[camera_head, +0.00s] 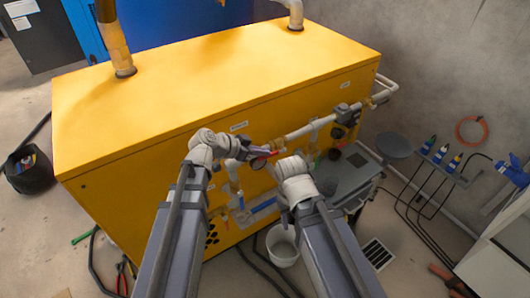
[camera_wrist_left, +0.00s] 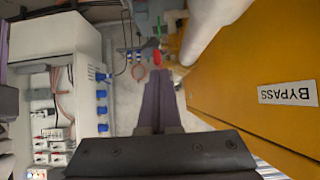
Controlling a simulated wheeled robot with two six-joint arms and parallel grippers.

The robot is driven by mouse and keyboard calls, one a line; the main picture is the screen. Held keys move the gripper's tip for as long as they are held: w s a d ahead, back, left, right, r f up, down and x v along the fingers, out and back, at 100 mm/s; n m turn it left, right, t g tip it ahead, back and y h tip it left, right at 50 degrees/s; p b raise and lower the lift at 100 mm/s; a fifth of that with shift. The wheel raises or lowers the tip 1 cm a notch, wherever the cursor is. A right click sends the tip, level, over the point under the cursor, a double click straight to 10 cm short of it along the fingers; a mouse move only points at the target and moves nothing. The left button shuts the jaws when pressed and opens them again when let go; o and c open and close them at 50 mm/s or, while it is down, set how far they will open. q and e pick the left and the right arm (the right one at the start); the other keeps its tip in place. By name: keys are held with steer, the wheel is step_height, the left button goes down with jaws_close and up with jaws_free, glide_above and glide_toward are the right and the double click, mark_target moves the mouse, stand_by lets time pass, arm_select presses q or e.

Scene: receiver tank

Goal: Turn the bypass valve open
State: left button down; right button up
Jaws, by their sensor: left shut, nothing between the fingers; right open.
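The yellow unit (camera_head: 200,90) has a pale pipe with brass fittings on its front face. A red valve handle (camera_head: 260,160) shows beside my left gripper (camera_head: 250,152). In the left wrist view a red piece (camera_wrist_left: 156,58) lies just past the tips of my left gripper (camera_wrist_left: 160,80), whose fingers are shut and empty. I cannot tell whether they touch it. An upside-down BYPASS label (camera_wrist_left: 288,93) is on the yellow panel to the right. My right gripper (camera_head: 292,165) is lower, in front of the pipework, open, its fingers mostly hidden by its own wrist.
A black bag (camera_head: 28,170) lies at left. A white open cabinet (camera_wrist_left: 60,80) shows in the wrist view.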

arm_select(q)
steer(key=shift+s+a+f+b, duration=0.1)
steer(key=shift+a+f+b, duration=0.1)
steer(key=shift+f+b, duration=0.4)
steer(key=shift+s+f, duration=0.15)
steer(key=shift+f, duration=0.1)
arm_select(e)
steer(key=shift+s+f, duration=0.1)
steer(key=shift+f, duration=0.75)
arm_select(q)
steer(key=shift+s+a+f, duration=0.1)
steer(key=shift+s+f, duration=0.05)
arm_select(e)
steer(key=shift+f, duration=0.1)
steer(key=shift+a, duration=0.1)
